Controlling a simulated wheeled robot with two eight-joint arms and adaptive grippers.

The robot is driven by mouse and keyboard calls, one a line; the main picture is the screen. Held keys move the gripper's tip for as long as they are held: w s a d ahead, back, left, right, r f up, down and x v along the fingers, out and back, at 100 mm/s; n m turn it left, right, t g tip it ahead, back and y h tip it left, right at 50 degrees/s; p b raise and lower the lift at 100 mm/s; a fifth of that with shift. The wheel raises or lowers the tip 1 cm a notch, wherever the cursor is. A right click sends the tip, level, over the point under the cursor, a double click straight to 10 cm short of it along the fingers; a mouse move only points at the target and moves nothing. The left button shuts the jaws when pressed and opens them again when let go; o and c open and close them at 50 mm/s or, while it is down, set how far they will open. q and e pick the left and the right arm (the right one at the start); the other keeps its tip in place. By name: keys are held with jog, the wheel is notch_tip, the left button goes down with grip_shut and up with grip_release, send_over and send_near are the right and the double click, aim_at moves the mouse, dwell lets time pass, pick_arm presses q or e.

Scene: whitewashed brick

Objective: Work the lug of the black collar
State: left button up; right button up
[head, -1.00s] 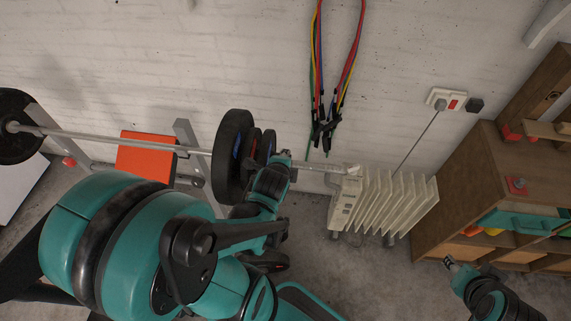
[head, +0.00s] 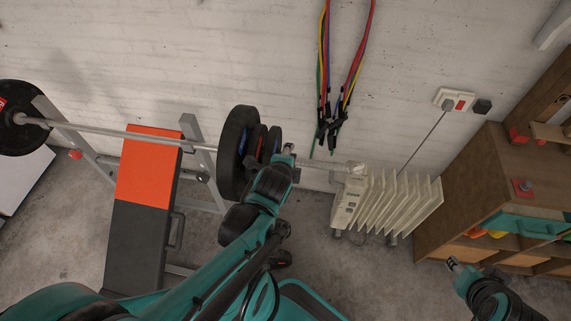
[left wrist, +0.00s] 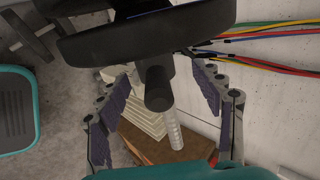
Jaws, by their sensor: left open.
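The black collar (left wrist: 152,66) sits on the bar's sleeve against the weight plates in the left wrist view. Its dark round lug (left wrist: 158,98) points toward the camera. My left gripper (left wrist: 163,80) is open, with one finger on each side of the lug and visible gaps between. In the head view my left gripper (head: 287,156) is at the right end of the barbell (head: 110,131) and hides most of the collar there. My right gripper (head: 453,262) is at the lower right, away from the bar; its jaws are too small to read.
Weight plates (head: 235,150) are just left of the left gripper. A white radiator (head: 385,200) stands to its right. Resistance bands (head: 324,60) hang on the brick wall. An orange and black bench (head: 148,175) stands under the bar. A wooden cabinet (head: 450,190) is at right.

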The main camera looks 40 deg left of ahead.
pick_arm(q)
jog(key=shift+v, duration=1.85)
